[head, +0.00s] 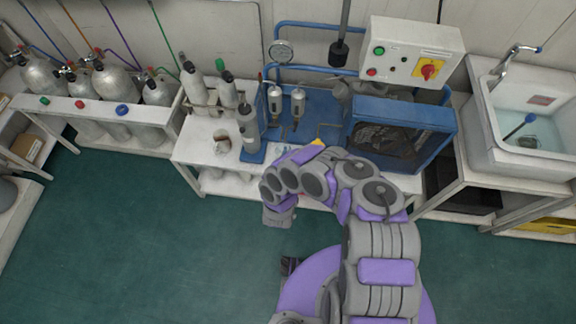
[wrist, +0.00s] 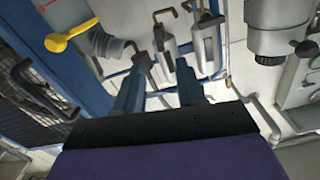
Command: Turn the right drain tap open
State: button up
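In the wrist view, two grey filter bowls (wrist: 165,47) hang side by side, each with a small bent brass piece (wrist: 165,14) at its upper end in the picture. These look like the drain taps, but I cannot tell their handle positions. In the head view the same two bowls (head: 298,103) stand on the blue panel. My gripper (wrist: 165,64) points toward the bowls with its two fingers apart. Nothing is visibly held between them, and I cannot tell whether a finger touches a bowl. In the head view my arm hides the fingers.
A yellow lever (wrist: 56,43) sits to the left in the wrist view, near the caged compressor (wrist: 28,95). In the head view are a pressure gauge (head: 281,52), control box (head: 412,50), blue compressor (head: 400,118), sink (head: 535,105) and cylinders (head: 113,80).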

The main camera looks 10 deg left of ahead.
jog(key=s, duration=0.6)
jog(key=shift+b, duration=0.45)
jog(key=shift+s+a+f, duration=0.1)
jog(key=shift+s, duration=0.1)
